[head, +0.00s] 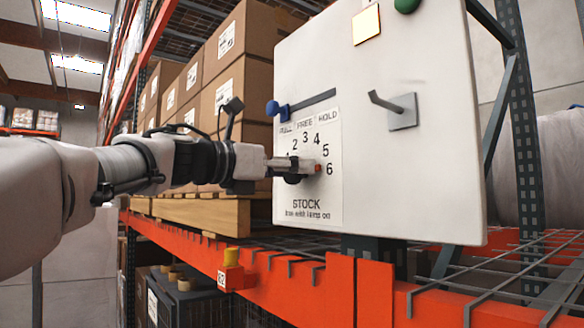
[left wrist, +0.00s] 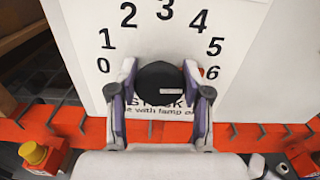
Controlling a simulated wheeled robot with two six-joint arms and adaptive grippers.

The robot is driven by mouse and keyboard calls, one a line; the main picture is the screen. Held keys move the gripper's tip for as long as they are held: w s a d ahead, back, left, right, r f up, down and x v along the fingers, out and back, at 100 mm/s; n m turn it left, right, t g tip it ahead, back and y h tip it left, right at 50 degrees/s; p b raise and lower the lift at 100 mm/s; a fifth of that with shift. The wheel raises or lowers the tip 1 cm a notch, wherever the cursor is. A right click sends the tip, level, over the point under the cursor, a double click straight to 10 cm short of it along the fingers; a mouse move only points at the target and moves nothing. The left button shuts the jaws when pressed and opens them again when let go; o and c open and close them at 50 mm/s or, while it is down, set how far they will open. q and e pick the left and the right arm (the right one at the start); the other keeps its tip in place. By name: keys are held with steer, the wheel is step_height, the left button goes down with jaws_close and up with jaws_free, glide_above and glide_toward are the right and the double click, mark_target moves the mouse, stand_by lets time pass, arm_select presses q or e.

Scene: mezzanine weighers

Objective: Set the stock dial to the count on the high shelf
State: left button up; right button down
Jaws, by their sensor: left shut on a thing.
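The stock dial is on a white panel (head: 440,190), with printed numbers 0 to 6 and the word STOCK. Its black round knob (left wrist: 158,88) sits between the two fingers of my left gripper (head: 296,168), which is shut on it. It also shows in the left wrist view (left wrist: 160,95). A red pointer tip (head: 318,168) shows at the knob's right, close to the 6; in the wrist view the fingers partly hide it. A count on a high shelf cannot be made out. My right gripper is not in view.
A blue-knobbed slider (head: 272,108) sits left of a slot above the labels ending FREE and HOLD. A pale yellow square lamp (head: 366,25), a green button (head: 406,4) and a grey lever (head: 392,105) are on the panel. Cartons (head: 245,90) stand behind. An orange beam (head: 290,290) runs below.

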arm_select(q)
steer(key=shift+n, duration=0.3)
steer(key=n+p, duration=0.2)
steer(key=n, duration=0.1)
steer(key=shift+w+n+p, duration=0.1)
steer(key=shift+n+p, duration=0.25)
steer(key=shift+n, duration=0.55)
steer(key=o, duration=1.1)
steer(key=shift+f, duration=0.1)
